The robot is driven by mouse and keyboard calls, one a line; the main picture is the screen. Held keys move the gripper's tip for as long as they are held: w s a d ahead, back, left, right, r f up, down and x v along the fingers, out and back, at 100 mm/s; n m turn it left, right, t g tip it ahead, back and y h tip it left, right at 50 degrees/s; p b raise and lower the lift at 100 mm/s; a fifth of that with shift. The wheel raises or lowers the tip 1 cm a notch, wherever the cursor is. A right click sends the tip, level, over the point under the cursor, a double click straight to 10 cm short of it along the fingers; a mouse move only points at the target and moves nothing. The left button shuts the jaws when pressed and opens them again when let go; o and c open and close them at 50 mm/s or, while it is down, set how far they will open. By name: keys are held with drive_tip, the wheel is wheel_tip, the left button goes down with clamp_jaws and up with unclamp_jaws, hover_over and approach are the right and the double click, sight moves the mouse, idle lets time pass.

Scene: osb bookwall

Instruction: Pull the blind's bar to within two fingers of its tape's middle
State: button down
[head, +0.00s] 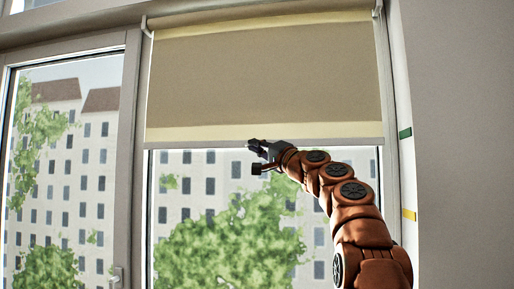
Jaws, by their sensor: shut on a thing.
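The beige roller blind (265,75) hangs partway down over the right-hand window. Its pale bar (330,142) runs along the lower edge and looks roughly level. My gripper (256,152) reaches up from the lower right and is shut on the bar, a little left of the right half. The dark fingers hide a short piece of the bar. A green tape (405,133) and a yellow tape (409,214) are on the wall right of the window. In the picture the bar's right end is slightly below the green tape and well above the yellow tape.
The window frame (133,150) stands left of the blind, with a second window and its handle (117,277) beyond it. The glass below the bar is uncovered, showing trees and buildings outside. A grey wall (465,150) fills the right side.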

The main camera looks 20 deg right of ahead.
drive_tip(key=shift+f, duration=0.15)
wheel_tip(320, 180, down, 43)
drive_tip(key=b, duration=4)
drive_tip(key=c, duration=1.3)
unclamp_jaws()
drive_tip(key=shift+s, duration=0.1)
drive_tip(key=shift+v, duration=5.95)
